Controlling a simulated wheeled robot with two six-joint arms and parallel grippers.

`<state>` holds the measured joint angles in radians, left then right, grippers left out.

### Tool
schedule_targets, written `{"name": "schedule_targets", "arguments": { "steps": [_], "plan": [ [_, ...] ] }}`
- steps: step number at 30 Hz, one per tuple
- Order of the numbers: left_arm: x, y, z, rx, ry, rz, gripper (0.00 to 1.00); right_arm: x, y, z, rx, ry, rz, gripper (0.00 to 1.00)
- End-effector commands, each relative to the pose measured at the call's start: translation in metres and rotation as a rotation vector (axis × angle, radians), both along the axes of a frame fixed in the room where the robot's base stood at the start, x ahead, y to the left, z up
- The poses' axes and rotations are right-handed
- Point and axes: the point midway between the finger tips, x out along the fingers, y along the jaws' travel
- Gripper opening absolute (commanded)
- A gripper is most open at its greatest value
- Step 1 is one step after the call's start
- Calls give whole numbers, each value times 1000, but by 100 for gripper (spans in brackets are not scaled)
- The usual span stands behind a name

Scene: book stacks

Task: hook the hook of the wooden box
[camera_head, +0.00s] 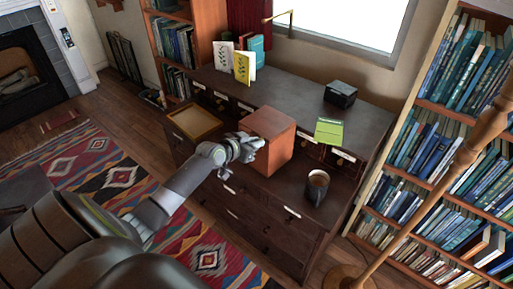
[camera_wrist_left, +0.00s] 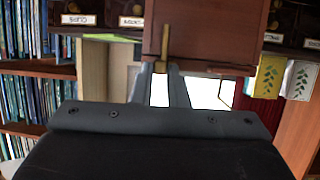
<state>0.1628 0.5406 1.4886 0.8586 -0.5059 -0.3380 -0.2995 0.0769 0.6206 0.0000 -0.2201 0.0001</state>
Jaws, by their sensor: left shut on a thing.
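The reddish-brown wooden box (camera_head: 277,143) stands on the dark desk, lid down as far as I can see. My left gripper (camera_head: 256,144) is at its left front side in the head view. In the left wrist view, which appears upside down, the box (camera_wrist_left: 220,35) fills the upper middle. A thin brass hook (camera_wrist_left: 165,42) lies along its face. The fingertips of my left gripper (camera_wrist_left: 166,68) are close together on the hook's end. I cannot tell whether the hook sits in a catch. My right gripper is not in view.
A dark mug (camera_head: 317,187) stands on the desk to the right of the box. A wooden tray (camera_head: 194,122) is to the left. A bookcase (camera_head: 440,150) stands at the right.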

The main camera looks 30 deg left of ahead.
Motion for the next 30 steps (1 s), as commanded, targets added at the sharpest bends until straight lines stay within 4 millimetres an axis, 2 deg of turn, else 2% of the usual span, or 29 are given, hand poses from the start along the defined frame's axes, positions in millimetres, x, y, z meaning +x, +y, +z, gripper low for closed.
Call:
{"name": "schedule_targets", "arguments": {
  "steps": [9, 10, 14, 24, 30],
  "plan": [
    [0, 1, 0, -10, 3, 2, 0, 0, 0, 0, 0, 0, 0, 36],
    [0, 1, 0, -9, 2, 2, 17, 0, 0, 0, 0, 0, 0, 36],
    [0, 1, 0, -9, 2, 2, 34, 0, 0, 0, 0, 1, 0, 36],
    [-2, 1, 1, -7, 2, 1, 35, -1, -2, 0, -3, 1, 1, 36],
    [-20, 5, 8, -2, 2, 1, 35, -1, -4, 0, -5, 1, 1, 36]
  ]
}}
